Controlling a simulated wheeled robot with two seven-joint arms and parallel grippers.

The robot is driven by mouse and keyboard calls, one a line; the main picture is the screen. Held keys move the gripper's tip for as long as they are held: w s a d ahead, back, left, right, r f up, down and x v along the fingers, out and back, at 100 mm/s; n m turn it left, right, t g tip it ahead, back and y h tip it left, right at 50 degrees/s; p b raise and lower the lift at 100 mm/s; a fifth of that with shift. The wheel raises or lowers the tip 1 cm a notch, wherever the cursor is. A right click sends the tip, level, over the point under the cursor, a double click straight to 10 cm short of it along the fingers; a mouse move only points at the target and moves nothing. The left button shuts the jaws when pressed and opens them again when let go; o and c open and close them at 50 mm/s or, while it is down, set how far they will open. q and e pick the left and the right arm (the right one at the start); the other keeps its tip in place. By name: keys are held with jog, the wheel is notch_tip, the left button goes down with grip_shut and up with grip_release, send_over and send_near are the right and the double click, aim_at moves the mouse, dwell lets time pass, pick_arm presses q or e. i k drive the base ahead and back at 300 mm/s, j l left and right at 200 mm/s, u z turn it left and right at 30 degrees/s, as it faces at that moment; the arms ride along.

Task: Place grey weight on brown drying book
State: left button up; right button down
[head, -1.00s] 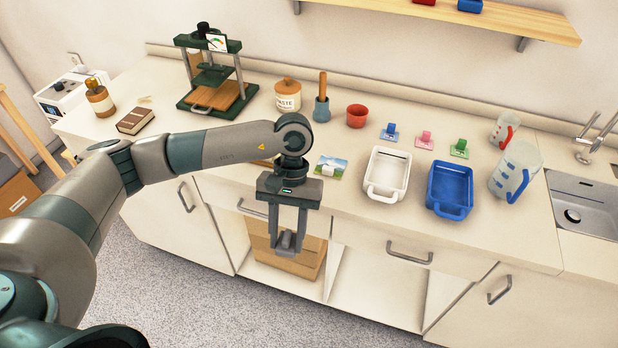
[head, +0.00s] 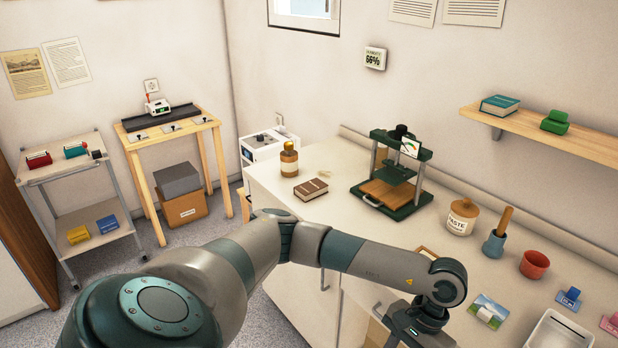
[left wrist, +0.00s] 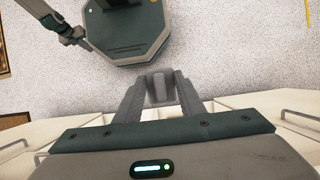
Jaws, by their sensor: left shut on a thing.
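The brown book (head: 311,189) lies flat on the counter in the head view, between the brown bottle and the green press. My left gripper (left wrist: 158,86) is shut on the grey weight (left wrist: 160,92), which shows between its fingers in the left wrist view. In the head view only the top of this gripper shows at the bottom edge, to the right of and nearer than the book. Its fingers and the weight are out of that picture.
A green press (head: 396,180) stands right of the book and a brown bottle (head: 289,160) behind it to the left. A paste jar (head: 461,217), a blue mortar (head: 494,244) and a red pot (head: 534,264) line the counter. Bare counter lies in front of the book.

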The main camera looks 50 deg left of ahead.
aim_at(311, 187)
jog(key=j, duration=1)
jog(key=i+j, duration=0.15)
jog(key=j, duration=1.8)
jog(key=i+j, duration=0.1)
jog(key=j, duration=0.9)
